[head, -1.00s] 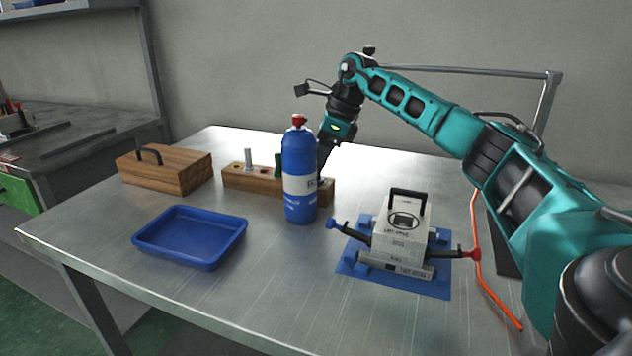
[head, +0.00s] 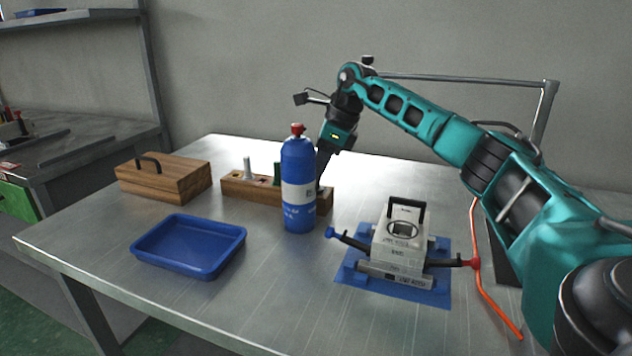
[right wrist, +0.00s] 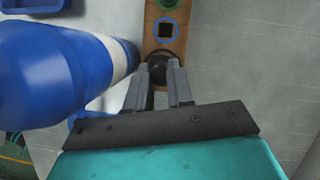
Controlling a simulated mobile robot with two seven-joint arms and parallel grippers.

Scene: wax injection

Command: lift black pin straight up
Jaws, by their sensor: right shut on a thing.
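My right gripper (head: 321,181) points down at the right end of the wooden block (head: 232,185). The blue bottle partly hides its fingers in the head view. In the right wrist view the two fingers (right wrist: 167,68) are closed on the dark top of the black pin (right wrist: 157,72), over the end of the block (right wrist: 178,45). How far the pin sits in its hole cannot be told. A grey pin (head: 247,167) and a green pin (head: 277,172) stand in the block farther left. My left gripper is not in view.
A blue bottle (head: 298,165) with a red cap stands close in front of the gripper. A blue tray (head: 190,268) and a wooden box with a handle (head: 180,184) are at the left. A white mould (head: 400,245) sits on a blue base at the front right.

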